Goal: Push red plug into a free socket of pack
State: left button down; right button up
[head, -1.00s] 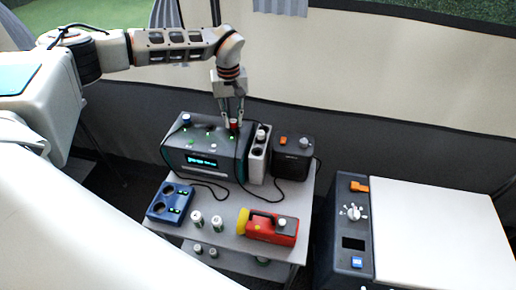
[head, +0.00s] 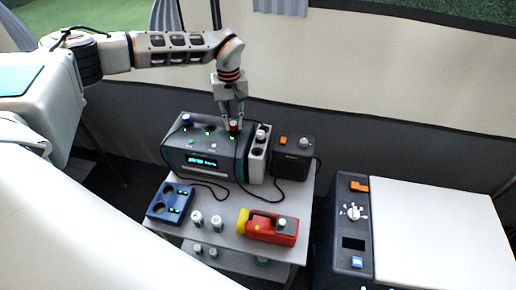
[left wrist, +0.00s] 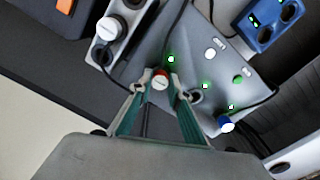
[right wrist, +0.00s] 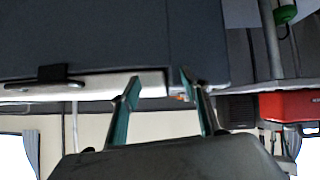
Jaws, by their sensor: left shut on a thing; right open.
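The pack (head: 200,159) is a grey and teal box with a lit display, standing on a small table. A blue plug (head: 186,120) stands at the left of its top; it also shows in the left wrist view (left wrist: 226,124). A dark open socket (head: 209,127) lies between the blue plug and the red plug (head: 233,126). My left gripper (head: 233,122) points down, shut on the red plug at the right of the pack's top. The plug's pale end (left wrist: 160,80) shows between the fingertips; how deep it sits is hidden. My right gripper (right wrist: 160,90) is open and empty.
A pale strip (head: 258,152) with a white plug and a black box (head: 293,157) stand right of the pack. A blue socket block (head: 170,202), white-topped cans (head: 197,218) and a red and yellow lamp (head: 267,227) are in front. Cables lie between.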

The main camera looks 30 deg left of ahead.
aim_at(233, 124)
pick_arm(q)
jog(key=shift+f, duration=0.15)
jog(key=c, duration=1.8)
grip_release()
jog(key=shift+o, duration=1.2)
jog(key=shift+r, duration=3.5)
jog(key=shift+s+f, duration=0.1)
